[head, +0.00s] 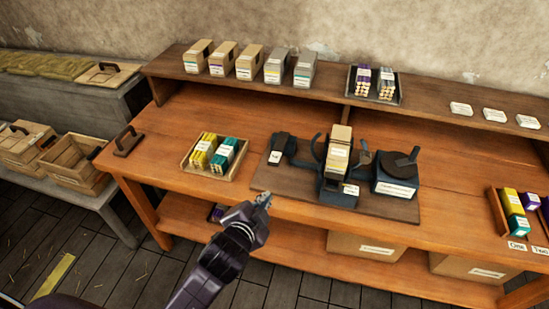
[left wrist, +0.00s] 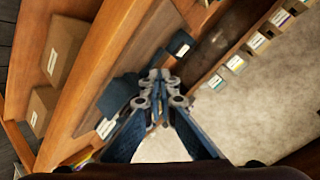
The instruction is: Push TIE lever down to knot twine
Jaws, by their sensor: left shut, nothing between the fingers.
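The press (head: 338,165) stands on a brown board on the workbench, with a tan block held upright in its middle. At its left is a dark lever (head: 283,147) with a small white label, too small to read. It seems to be the TIE lever and looks raised. My left gripper (head: 265,200) is shut and empty, in front of the board's near left edge and apart from the lever. In the left wrist view the closed fingers (left wrist: 160,78) point over the board, and a dark labelled block (left wrist: 180,45), likely the lever, lies beyond them. My right gripper is out of view.
A dark box with a crank (head: 398,170) stands right of the press. A tray (head: 186,163) of yellow and green bundles sits left of the board. Another tray (head: 497,214) is at the right. Bare benchtop lies between.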

